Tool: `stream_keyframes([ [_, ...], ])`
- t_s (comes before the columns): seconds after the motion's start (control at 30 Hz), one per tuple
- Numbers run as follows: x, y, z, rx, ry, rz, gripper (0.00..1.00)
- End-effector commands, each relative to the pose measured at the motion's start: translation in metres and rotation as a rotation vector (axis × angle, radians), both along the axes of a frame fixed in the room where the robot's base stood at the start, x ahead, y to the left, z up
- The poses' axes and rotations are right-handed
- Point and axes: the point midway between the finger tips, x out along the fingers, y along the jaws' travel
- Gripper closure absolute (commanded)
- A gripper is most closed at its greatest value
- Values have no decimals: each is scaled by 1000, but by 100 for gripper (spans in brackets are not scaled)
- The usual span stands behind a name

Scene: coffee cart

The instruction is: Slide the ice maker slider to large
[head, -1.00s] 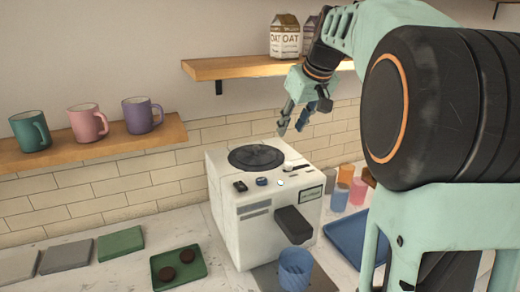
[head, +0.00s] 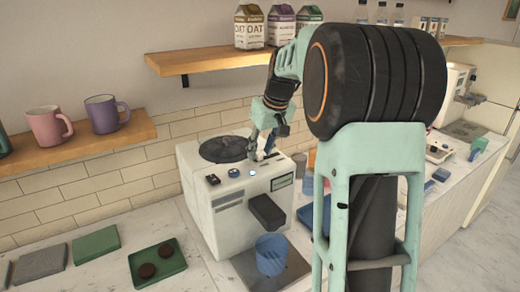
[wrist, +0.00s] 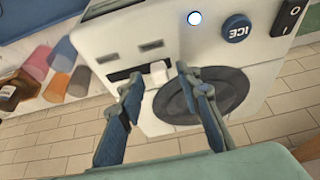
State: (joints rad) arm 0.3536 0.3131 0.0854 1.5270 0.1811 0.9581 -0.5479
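The white ice maker (head: 225,208) stands on the counter, with a round dark lid on top. In the wrist view its top panel (wrist: 215,55) shows a white slider knob (wrist: 158,72) at the right end of a dark slot (wrist: 124,75). Small labels beside the slot are too blurred to read. My gripper (wrist: 158,77) is open, with one blue-grey finger on each side of the knob in the picture. I cannot tell whether either finger touches it. In the head view my gripper (head: 261,158) is low over the back right of the machine's top.
The panel also carries a blue ICE button (wrist: 236,28), a lit round light (wrist: 194,18) and a black switch (wrist: 289,16). A blue cup (head: 271,256) stands below the spout (head: 267,211). Shelves with mugs and cartons (head: 250,28) are on the wall behind.

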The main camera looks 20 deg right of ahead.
Motion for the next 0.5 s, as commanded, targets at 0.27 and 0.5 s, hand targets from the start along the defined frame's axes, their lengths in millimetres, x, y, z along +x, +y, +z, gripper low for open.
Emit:
stream_keyframes([
  [0.27, 3, 1, -7, -1, -1, 1, 68],
  [0.5, 3, 1, -6, -1, -1, 1, 82],
])
